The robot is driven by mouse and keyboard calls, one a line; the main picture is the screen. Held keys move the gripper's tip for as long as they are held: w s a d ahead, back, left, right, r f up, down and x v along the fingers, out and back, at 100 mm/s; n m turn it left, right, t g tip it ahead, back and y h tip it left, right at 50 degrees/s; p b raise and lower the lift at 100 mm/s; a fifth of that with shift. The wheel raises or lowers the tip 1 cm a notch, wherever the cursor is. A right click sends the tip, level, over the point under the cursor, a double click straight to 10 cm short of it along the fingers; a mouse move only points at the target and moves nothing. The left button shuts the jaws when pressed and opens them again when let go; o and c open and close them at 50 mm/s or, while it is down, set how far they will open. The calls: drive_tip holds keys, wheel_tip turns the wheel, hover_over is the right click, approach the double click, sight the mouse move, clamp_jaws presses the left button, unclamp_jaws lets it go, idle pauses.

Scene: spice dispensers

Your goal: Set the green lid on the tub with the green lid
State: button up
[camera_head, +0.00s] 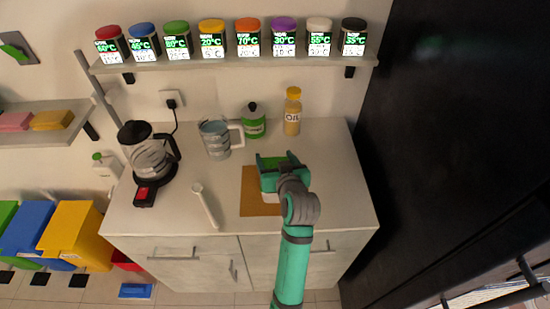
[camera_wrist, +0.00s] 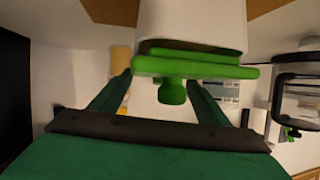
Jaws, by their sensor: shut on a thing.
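The green lid (camera_wrist: 195,68) shows in the wrist view with its knob (camera_wrist: 172,92) between the two fingers. My gripper (camera_wrist: 160,85) is shut on the lid. A white tub (camera_wrist: 190,22) is directly beyond the lid, with a darker green band between them. The lid looks slightly offset from this band; I cannot tell whether it touches it. In the head view my gripper (camera_head: 277,165) is above the brown board (camera_head: 262,207). It hides most of the white tub (camera_head: 270,197) and the lid.
A green and white jar with a black knob (camera_head: 253,122) and an oil bottle (camera_head: 292,112) stand behind my gripper. A glass mug (camera_head: 215,137), a black-lidded coffee pot (camera_head: 148,155) and a white spoon (camera_head: 205,205) are to the left. Spice dispensers line the shelf (camera_head: 230,62).

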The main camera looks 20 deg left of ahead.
drive_tip(key=shift+f, duration=0.5)
drive_tip(key=o, duration=1.9)
drive_tip(key=shift+w+r, duration=0.1)
drive_tip(key=shift+r, duration=0.5)
drive_tip(key=v, duration=1)
drive_tip(key=shift+s+d, duration=0.15)
drive_tip(key=shift+s, duration=0.1)
drive_tip(key=shift+s+d+r, duration=0.15)
drive_tip(key=shift+s+r, duration=0.15)
drive_tip(key=shift+s, duration=0.3)
drive_tip(key=shift+s+d, duration=0.1)
drive_tip(key=shift+d, duration=0.05)
